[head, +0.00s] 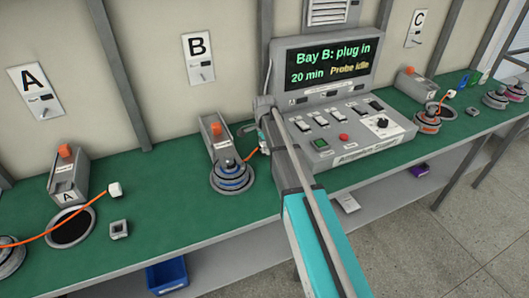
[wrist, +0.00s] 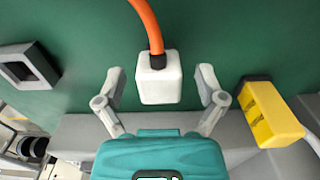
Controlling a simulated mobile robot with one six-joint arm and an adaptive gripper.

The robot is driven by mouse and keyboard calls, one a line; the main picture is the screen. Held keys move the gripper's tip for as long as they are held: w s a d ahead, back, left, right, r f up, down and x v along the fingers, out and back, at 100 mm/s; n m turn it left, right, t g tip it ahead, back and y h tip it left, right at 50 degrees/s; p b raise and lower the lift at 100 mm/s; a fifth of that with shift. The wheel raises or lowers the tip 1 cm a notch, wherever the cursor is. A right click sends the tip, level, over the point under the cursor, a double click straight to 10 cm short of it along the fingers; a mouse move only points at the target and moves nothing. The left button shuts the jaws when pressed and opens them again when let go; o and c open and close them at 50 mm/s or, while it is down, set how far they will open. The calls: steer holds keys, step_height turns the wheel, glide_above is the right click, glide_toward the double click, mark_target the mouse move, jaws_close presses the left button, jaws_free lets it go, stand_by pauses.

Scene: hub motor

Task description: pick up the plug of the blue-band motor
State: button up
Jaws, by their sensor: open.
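The blue-band motor (head: 231,175) sits on the green bench at bay B in the head view. Its orange cable (head: 251,155) runs right toward my gripper. The white plug (wrist: 159,84) shows in the wrist view, with the orange cable (wrist: 147,25) entering its top through a dark collar. My gripper (wrist: 159,74) is open, one finger on each side of the plug with a visible gap on both sides. I cannot tell the height difference between fingers and plug. In the head view my arm hides most of the gripper and plug.
A control console (head: 340,100) stands close right of my arm. In the wrist view, a grey square socket (wrist: 28,68) lies left and a yellow block (wrist: 270,113) right of the fingers. A grey unit with an orange knob (head: 217,138) stands behind the motor.

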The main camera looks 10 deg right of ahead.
steer(key=shift+f, duration=0.1)
stand_by(0.6)
jaws_close()
